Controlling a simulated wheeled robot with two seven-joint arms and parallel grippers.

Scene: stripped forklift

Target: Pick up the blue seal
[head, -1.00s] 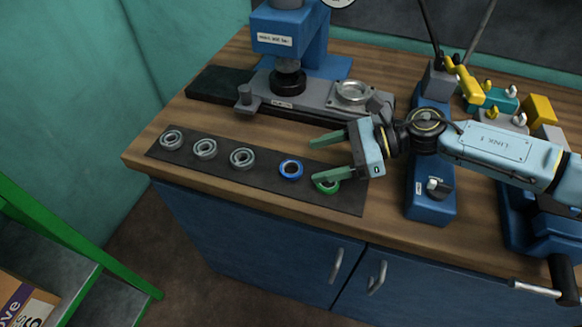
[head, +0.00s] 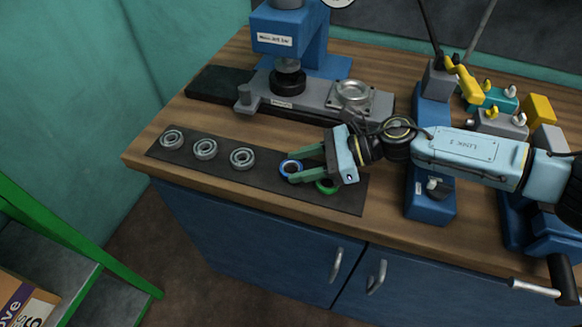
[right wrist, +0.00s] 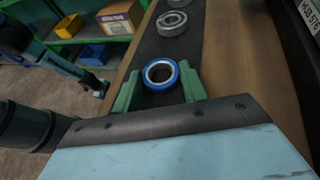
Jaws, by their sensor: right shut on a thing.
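The blue seal (head: 290,168) is a blue ring with a pale metal inner rim, at the dark mat on the bench. It also shows in the right wrist view (right wrist: 161,74), between the green fingers. My right gripper (head: 293,166) is shut on the blue seal, with one finger on each side of it. I cannot tell whether the seal is lifted off the mat.
The dark mat (head: 225,177) also bears a green seal (head: 326,187), partly hidden under my gripper, and three grey bearings (head: 205,149) to the left. A blue press (head: 290,40) stands behind. A blue fixture (head: 430,185) stands right.

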